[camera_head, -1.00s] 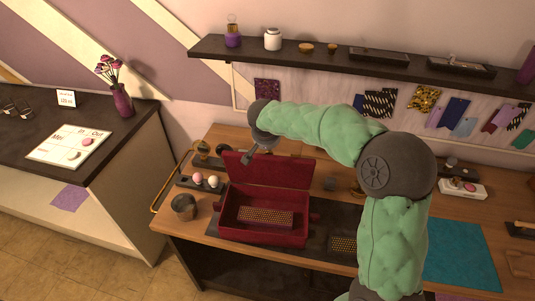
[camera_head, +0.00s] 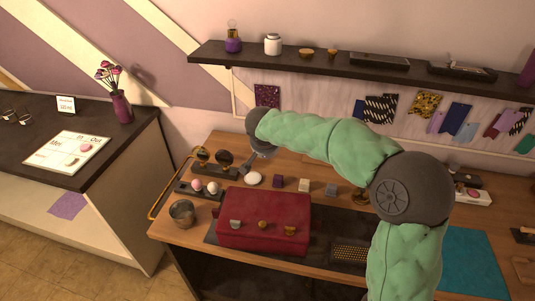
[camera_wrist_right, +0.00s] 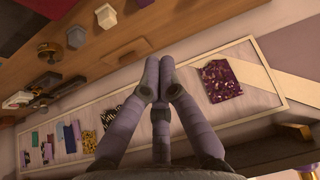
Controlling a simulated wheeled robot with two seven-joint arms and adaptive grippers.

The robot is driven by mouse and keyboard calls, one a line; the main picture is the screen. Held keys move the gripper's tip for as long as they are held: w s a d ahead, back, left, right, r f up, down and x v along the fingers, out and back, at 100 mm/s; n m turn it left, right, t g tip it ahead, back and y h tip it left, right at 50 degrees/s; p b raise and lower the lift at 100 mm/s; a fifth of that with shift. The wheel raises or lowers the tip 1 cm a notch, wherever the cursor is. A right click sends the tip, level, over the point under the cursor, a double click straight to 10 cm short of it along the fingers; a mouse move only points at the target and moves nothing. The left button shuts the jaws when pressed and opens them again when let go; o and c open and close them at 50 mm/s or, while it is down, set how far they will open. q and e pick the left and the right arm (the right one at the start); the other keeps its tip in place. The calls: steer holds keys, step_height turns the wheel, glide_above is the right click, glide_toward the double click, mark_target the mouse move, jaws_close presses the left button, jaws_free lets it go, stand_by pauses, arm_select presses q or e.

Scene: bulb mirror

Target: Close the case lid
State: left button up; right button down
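The dark red case (camera_head: 265,208) sits on a dark mat on the wooden workbench in the head view, with its lid down flat over the box. The inside of the case is hidden by the lid. Small metal and brass-coloured pieces show along its front side. My right gripper (camera_head: 259,158) is behind the case, above the back of the bench, apart from the lid. In the right wrist view its fingers (camera_wrist_right: 160,62) are together with nothing between them. A red corner, likely the case, shows at the top left of that view. My left gripper is not in view.
Behind the case stand a white rounded object (camera_head: 253,179), a purple block (camera_head: 278,183) and a grey block (camera_head: 331,190). A metal cup (camera_head: 182,213) stands left of the case. A dark wall shelf (camera_head: 300,54) runs above the bench. A gold-patterned pad (camera_head: 350,254) lies to the right.

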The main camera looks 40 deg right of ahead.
step_height(320, 180, up, 4)
steer(key=p, duration=0.3)
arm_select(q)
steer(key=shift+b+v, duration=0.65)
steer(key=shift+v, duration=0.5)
arm_select(e)
steer(key=s+a+f, duration=0.3)
steer(key=s+a, duration=0.3)
steer(key=shift+s+a, duration=0.35)
steer(key=shift+s, duration=0.05)
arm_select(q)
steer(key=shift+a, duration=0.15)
arm_select(e)
steer(key=shift+f, duration=0.1)
